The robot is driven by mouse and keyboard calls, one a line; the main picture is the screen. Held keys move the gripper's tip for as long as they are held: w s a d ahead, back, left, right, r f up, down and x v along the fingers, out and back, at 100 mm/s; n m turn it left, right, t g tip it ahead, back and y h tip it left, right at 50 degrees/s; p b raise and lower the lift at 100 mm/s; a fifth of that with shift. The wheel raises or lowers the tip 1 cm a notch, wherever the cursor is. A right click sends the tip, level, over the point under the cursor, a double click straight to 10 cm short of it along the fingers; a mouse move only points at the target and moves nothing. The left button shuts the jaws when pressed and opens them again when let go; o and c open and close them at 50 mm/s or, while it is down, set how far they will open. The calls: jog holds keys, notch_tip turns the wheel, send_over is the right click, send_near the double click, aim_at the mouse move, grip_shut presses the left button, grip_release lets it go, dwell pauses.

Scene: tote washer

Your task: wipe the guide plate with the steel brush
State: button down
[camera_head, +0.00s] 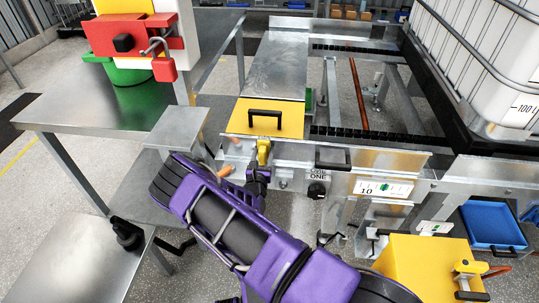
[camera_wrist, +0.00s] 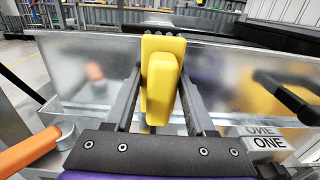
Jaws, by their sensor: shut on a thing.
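My gripper (camera_head: 260,172) is shut on a yellow handle-like block (camera_head: 263,151) at the front of the washer. In the wrist view the yellow block (camera_wrist: 163,80) stands upright between my two dark fingers (camera_wrist: 163,100).
A yellow panel with a black handle (camera_head: 265,117) lies just behind. An orange grip (camera_wrist: 30,150) is close at left, and a black handle (camera_wrist: 285,97) at right. A black knob (camera_head: 317,190) sits below the front rail. Steel tables (camera_head: 90,110) stand at left.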

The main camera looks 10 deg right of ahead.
aim_at(275, 147)
jog(key=shift+a, duration=0.1)
jog(key=shift+s+d+r+p, duration=0.1)
jog(key=shift+s+d+p, duration=0.15)
jog(key=shift+d+p, duration=0.5)
jog(key=shift+s+d+p, duration=0.25)
jog(key=shift+s+d, duration=0.05)
jog(key=shift+d, duration=0.75)
jog(key=shift+s+d+p, duration=0.3)
jog(key=shift+s+d, duration=0.05)
jog(key=shift+d, duration=0.7)
jog(key=shift+s+d+p, duration=0.25)
jog(key=shift+s+d, duration=0.05)
jog(key=shift+d, duration=0.75)
jog(key=shift+a, duration=0.1)
jog(key=shift+w+a+b, duration=0.1)
jog(key=shift+w+a, duration=0.15)
jog(key=shift+a, duration=0.4)
jog(key=shift+w+a+b, duration=0.1)
jog(key=shift+w+a, duration=0.1)
jog(key=shift+a, duration=0.45)
jog(key=shift+w+a+b, duration=0.1)
jog(key=shift+w+a, duration=0.15)
jog(key=shift+a, duration=0.4)
